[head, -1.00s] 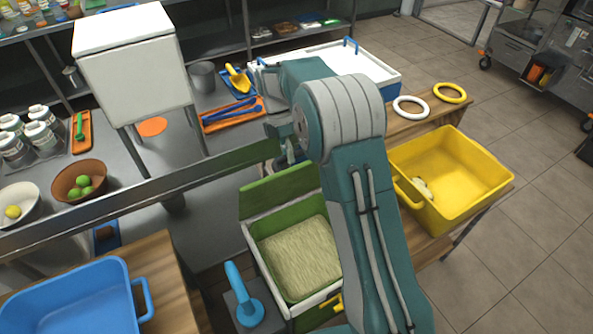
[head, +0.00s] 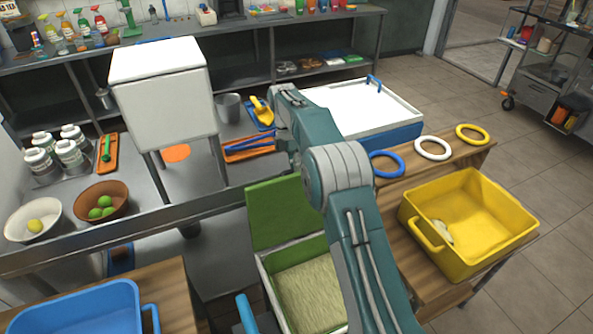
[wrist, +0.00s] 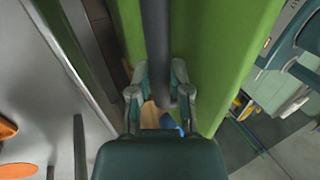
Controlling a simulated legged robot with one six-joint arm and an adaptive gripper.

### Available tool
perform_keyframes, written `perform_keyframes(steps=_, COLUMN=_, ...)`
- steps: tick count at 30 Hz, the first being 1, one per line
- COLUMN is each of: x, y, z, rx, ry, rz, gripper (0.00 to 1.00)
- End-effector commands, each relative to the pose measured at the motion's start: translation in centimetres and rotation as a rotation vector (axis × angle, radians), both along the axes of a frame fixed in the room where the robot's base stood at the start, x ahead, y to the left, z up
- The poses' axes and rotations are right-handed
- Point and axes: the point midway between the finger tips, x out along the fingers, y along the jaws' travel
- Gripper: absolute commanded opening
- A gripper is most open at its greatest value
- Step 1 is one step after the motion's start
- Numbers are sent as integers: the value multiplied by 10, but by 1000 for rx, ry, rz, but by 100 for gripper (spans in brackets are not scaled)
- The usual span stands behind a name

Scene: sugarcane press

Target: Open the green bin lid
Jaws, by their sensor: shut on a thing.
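The green bin (head: 263,275) stands below the metal counter's front edge, filled with pale fibrous matter. Its green lid (head: 275,218) is raised and stands nearly upright at the back of the bin. In the wrist view the lid (wrist: 232,65) fills the upper right as a broad green panel. My gripper (wrist: 160,70) is closed around a grey bar-like part along the lid. In the head view my arm hides the gripper and the right part of the lid and bin.
A yellow tub (head: 490,240) stands on the wooden table at right, near blue, white (head: 433,148) and yellow rings. A blue tub (head: 75,310) is at lower left. A white box on legs (head: 163,95) stands on the counter.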

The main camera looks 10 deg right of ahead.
Motion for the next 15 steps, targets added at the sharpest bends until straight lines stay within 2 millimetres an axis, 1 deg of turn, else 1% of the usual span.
perform_keyframes(steps=1, x=-1, y=1, z=-6, rx=1, ry=7, rz=1, gripper=0)
perform_keyframes(steps=10, x=-1, y=1, z=-6, rx=0, ry=8, rz=0, gripper=0)
perform_keyframes(steps=11, x=-1, y=1, z=-6, rx=0, ry=8, rz=1, gripper=29)
perform_keyframes(steps=12, x=-1, y=1, z=-6, rx=1, ry=9, rz=1, gripper=47)
perform_keyframes(steps=13, x=-1, y=1, z=-6, rx=0, ry=8, rz=0, gripper=60)
perform_keyframes(steps=15, x=-1, y=0, z=-4, rx=0, ry=6, rz=0, gripper=60)
